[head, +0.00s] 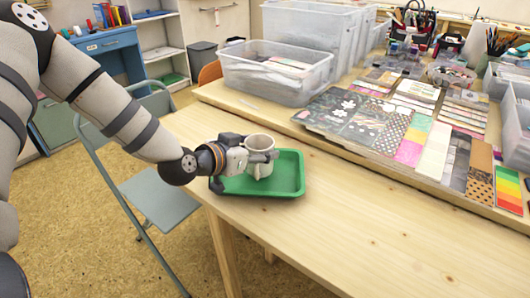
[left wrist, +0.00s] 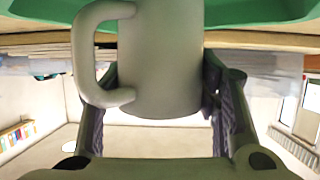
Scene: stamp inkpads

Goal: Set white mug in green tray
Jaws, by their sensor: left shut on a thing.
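A white mug (head: 259,145) stands roughly upright over the green tray (head: 289,172) on the wooden table, near its left edge. My left gripper (head: 258,158) reaches in from the left and is shut on the mug's body, with a finger on either side. In the left wrist view the mug (left wrist: 160,60) fills the middle between my left gripper's fingers (left wrist: 158,105). Its handle is on the left there, and the green tray (left wrist: 260,12) shows along the top edge. I cannot tell whether the mug's base touches the tray. My right gripper is not in view.
A clear plastic bin (head: 275,80) stands behind the tray. Paper sheets and stamp sheets (head: 400,130) cover a raised board at the back right. A folding chair (head: 165,200) is left of the table. The table (head: 350,215) is bare right of the tray.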

